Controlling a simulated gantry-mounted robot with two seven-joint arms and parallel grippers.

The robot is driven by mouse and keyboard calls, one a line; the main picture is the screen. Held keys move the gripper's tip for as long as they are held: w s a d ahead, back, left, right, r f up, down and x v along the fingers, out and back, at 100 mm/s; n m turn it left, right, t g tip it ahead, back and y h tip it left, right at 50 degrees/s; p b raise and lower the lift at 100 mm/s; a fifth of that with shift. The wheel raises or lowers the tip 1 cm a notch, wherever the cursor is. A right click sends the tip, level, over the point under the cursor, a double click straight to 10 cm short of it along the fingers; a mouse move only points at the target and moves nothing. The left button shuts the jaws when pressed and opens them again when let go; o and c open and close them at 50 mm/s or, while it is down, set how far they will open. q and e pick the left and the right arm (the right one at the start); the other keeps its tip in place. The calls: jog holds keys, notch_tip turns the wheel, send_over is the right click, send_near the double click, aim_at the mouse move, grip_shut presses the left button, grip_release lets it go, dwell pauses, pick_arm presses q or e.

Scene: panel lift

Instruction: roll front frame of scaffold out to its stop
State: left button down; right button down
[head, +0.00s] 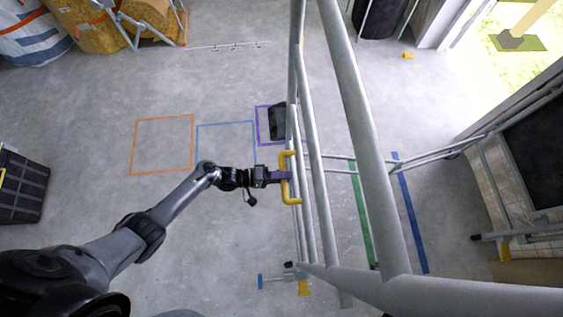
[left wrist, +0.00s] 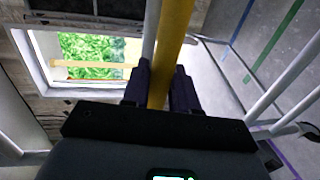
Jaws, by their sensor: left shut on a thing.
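The scaffold's front frame (head: 318,180) is made of grey tubes and stands in the middle right of the head view. A yellow handle (head: 295,200) is fixed on its near left side. My left gripper (head: 284,176) is shut on this handle. In the left wrist view the yellow bar (left wrist: 172,50) passes between the two dark fingers (left wrist: 160,88). A thick grey tube (head: 365,130) crosses in front of the frame. My right gripper is not in view.
Orange (head: 133,145), blue (head: 226,124) and purple (head: 258,125) outlines mark the floor. A green strip (head: 361,215) and a blue strip (head: 411,220) lie right of the frame. A dark crate (head: 20,190) stands far left. The floor left of the frame is mostly clear.

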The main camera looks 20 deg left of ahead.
pick_arm(q)
jog(key=shift+a+r, duration=0.1)
jog(key=c, duration=1.1)
grip_release()
jog(key=shift+c, duration=0.2)
jog(key=shift+o, duration=0.6)
jog(key=shift+a, duration=0.1)
jog(key=v, duration=1)
jog(key=shift+s+a, duration=0.2)
jog(key=shift+a, duration=0.15)
jog(key=shift+r, duration=0.1)
